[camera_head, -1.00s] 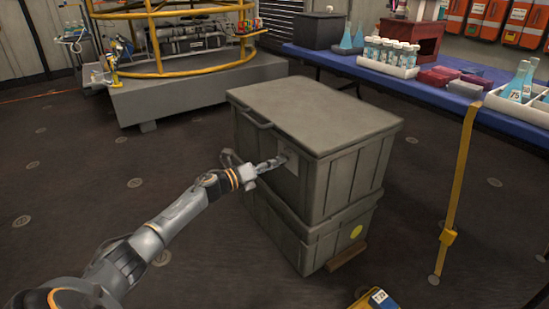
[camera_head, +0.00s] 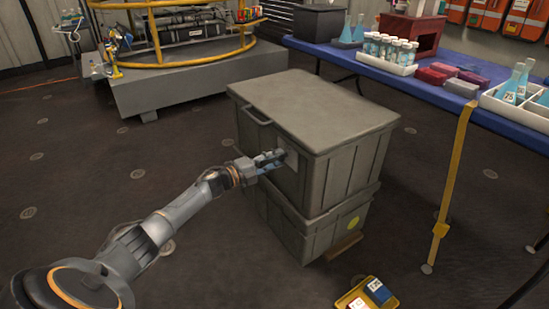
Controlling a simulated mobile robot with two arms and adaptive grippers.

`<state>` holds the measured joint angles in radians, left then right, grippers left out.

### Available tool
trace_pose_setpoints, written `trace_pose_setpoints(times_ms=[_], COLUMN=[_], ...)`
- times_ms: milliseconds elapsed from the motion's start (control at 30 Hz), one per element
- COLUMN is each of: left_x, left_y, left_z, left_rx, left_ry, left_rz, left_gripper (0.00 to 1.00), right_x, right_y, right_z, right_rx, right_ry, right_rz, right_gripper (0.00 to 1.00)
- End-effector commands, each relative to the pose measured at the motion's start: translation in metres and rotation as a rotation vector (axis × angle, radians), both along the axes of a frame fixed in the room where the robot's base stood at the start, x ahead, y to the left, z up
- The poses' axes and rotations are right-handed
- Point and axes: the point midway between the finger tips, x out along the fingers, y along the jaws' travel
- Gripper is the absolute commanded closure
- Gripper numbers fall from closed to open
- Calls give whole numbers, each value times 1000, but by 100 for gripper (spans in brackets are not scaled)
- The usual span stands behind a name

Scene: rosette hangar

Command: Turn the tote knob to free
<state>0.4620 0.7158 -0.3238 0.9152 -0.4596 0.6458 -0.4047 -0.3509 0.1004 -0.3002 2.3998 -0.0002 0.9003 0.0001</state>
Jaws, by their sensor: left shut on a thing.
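The grey tote (camera_head: 335,174) is a lidded box, its lid (camera_head: 312,110) closed, stacked on a second grey tote (camera_head: 312,236). A pale plate (camera_head: 291,160) sits on its left-facing side, where the knob is; the knob itself is hidden by my fingers or too small to make out. My left gripper (camera_head: 272,161) reaches in from the left and is shut at this plate, its fingertips on what is there. My right gripper is not in the view.
A blue table (camera_head: 420,87) with bottles and flasks stands behind at the right, with a yellow strap (camera_head: 452,175) hanging to the floor. A yellow tray (camera_head: 366,295) lies at the bottom. A grey platform with a yellow railing (camera_head: 190,62) is at the back left. The floor at left is clear.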

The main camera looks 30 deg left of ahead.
Motion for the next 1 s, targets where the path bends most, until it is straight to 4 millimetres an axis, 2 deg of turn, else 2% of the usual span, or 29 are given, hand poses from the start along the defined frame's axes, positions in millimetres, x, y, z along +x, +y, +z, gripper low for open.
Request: trace_pose_setpoints(times_ms=[600,633,700,1000], left_x=[0,0,0,0], left_y=[1,1,1,1], left_z=[1,1,0,0], left_rx=[-36,-36,-36,-34], left_ry=[14,14,14,14], left_rz=[3,3,3,1], left_gripper=[98,61,46,44], right_x=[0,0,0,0], right_y=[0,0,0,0], right_z=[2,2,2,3], right_rx=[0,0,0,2], right_ry=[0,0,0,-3], right_rz=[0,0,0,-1], right_gripper=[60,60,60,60])
